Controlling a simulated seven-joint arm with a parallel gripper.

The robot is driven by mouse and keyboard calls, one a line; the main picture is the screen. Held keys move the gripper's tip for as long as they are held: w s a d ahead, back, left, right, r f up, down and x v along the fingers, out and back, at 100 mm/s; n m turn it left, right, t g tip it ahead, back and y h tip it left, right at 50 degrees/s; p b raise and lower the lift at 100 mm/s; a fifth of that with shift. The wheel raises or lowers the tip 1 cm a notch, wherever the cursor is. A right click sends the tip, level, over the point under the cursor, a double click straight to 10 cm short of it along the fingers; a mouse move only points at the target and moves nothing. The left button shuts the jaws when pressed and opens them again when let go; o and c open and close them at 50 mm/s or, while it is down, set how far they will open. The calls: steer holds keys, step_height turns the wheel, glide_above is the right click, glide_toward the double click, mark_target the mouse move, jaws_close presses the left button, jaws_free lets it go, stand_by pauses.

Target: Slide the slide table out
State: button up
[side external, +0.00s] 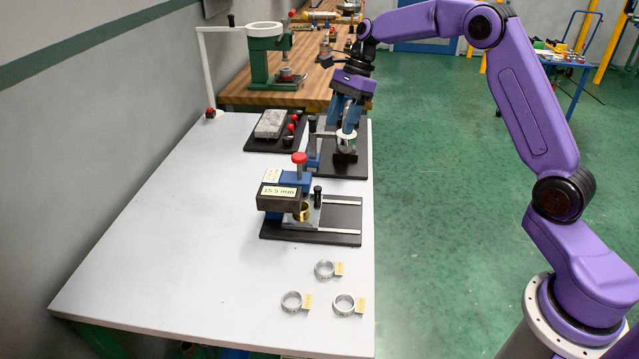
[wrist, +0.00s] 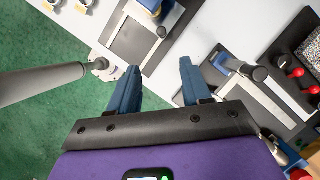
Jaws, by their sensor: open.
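The slide table (side external: 300,219) is a grey plate on a black base with two pale rails. It carries an upright black knob (side external: 317,190) and a brass ring (side external: 301,211), partly under a dark block labelled 15.9 mm (side external: 279,193). My gripper (side external: 341,125) has blue fingers and is open and empty. It is behind the slide fixture in the side view, over another black-based fixture, apart from the knob. In the wrist view my gripper (wrist: 158,78) points toward the bench.
The other black-based fixture (side external: 345,167) has a blue part and a dark handle (wrist: 260,75). A red-knobbed tray with a grey block (side external: 270,124) lies behind. Several tagged metal rings (side external: 325,269) lie in front. The bench's left side (side external: 180,240) is clear.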

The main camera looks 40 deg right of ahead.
mark_target(319, 188)
steer(key=x, duration=1.7)
steer(key=shift+w+f, duration=0.1)
steer(key=shift+f, duration=0.1)
jaws_close()
steer(key=shift+d, duration=0.1)
